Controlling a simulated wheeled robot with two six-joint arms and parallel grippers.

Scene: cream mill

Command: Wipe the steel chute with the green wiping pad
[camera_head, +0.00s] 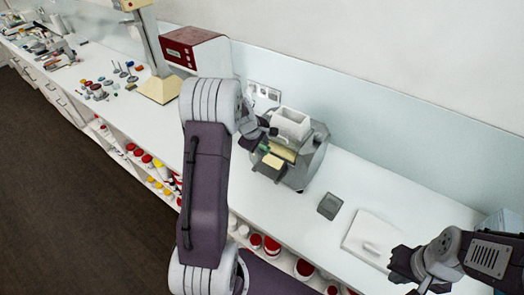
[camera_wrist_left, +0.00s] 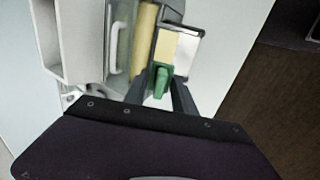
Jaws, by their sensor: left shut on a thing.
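The green wiping pad (camera_wrist_left: 160,82) is held between the fingers of my left gripper (camera_wrist_left: 160,92), which is shut on it. In the left wrist view the pad is at the near end of the steel chute (camera_wrist_left: 188,47). A pale yellow patch lies on the chute just beyond the pad. I cannot tell whether the pad touches the chute.
The grey mill (camera_head: 312,152) has a white hopper (camera_head: 291,124) on top and a cream roller (camera_wrist_left: 145,38). A small grey dish (camera_head: 330,206) and a white board (camera_head: 372,238) lie to its right. A red-and-white machine (camera_head: 195,50) stands behind my left arm.

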